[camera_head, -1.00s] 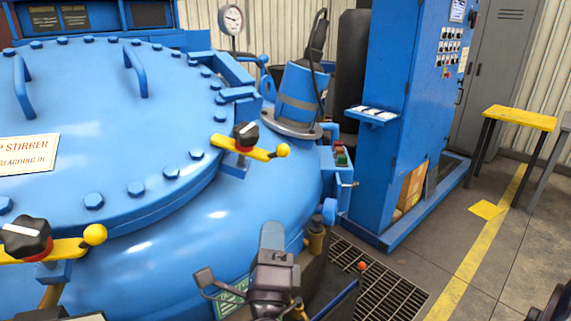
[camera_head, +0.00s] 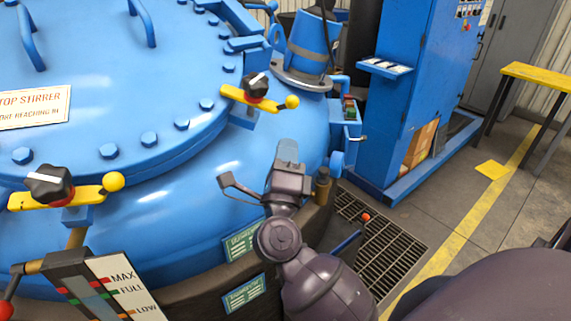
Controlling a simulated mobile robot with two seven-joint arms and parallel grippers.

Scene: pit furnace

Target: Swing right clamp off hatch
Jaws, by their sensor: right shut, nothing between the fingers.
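The right clamp is a yellow bar (camera_head: 274,103) with a black knob (camera_head: 257,87) and a yellow ball end, at the right rim of the blue hatch (camera_head: 120,90). Its inner end lies over the hatch rim and its ball points right, outward. My right gripper (camera_head: 288,149) is shut and empty, below and slightly right of the clamp in the head view, apart from it. Its arm rises from the lower right. A second yellow clamp (camera_head: 90,194) with a black knob sits at the hatch's front left. My left gripper is out of view.
A level gauge (camera_head: 115,285) stands at the lower left. A blue cone-shaped fitting (camera_head: 312,38) and a small button box (camera_head: 347,112) are right of the clamp. A blue cabinet (camera_head: 405,100) stands farther right, beside a floor grating (camera_head: 385,245).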

